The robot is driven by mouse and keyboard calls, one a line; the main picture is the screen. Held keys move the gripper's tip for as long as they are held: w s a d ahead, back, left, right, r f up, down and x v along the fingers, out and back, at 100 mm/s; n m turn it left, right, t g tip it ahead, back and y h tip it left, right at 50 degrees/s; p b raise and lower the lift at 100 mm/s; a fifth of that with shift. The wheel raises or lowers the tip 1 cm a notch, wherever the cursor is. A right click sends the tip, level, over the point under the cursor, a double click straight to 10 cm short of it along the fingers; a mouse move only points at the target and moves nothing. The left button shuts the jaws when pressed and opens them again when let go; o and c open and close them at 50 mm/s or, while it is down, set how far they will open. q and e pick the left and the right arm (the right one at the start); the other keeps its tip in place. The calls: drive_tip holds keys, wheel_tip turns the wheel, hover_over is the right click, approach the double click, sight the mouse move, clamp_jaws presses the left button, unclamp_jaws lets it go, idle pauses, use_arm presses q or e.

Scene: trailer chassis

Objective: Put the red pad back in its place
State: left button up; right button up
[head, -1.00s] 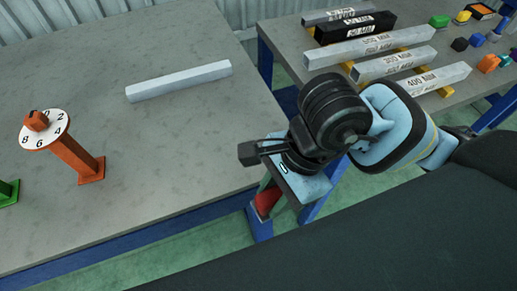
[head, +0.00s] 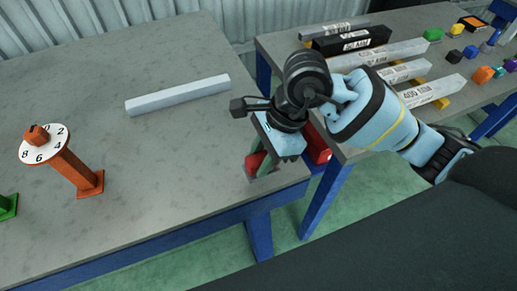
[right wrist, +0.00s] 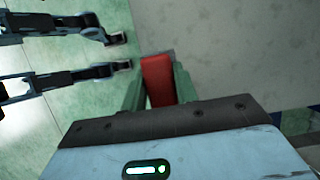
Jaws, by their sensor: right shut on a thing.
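My right gripper (head: 262,165) points down over the near right corner of the big grey table (head: 170,140). Its green fingers are shut on the red pad (head: 255,162), which shows as a small red patch. In the right wrist view the red pad (right wrist: 157,80) stands out between the two green fingers, a plain red block. Its lower end and its height above the table are hard to tell. My left gripper is not in either view. No empty place for the pad can be made out.
Labelled bars (head: 375,55) lie behind. The big table's middle is clear.

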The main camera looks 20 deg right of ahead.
sight(258, 152)
drive_tip(key=shift+w+d+f, duration=0.1)
drive_tip(key=shift+w+d, duration=0.1)
drive_tip(key=shift+w, duration=0.65)
drive_tip(key=shift+w+d+f, duration=0.1)
drive_tip(key=shift+w+d, duration=0.1)
drive_tip(key=shift+w, duration=0.65)
drive_tip(key=shift+w, duration=0.1)
drive_tip(key=shift+w+d, duration=0.1)
drive_tip(key=shift+w, duration=0.2)
drive_tip(key=shift+f, duration=1.75)
drive_tip(key=shift+f, duration=0.1)
drive_tip(key=o, duration=0.9)
drive_tip(key=shift+o, duration=0.2)
drive_tip(key=v, duration=1.2)
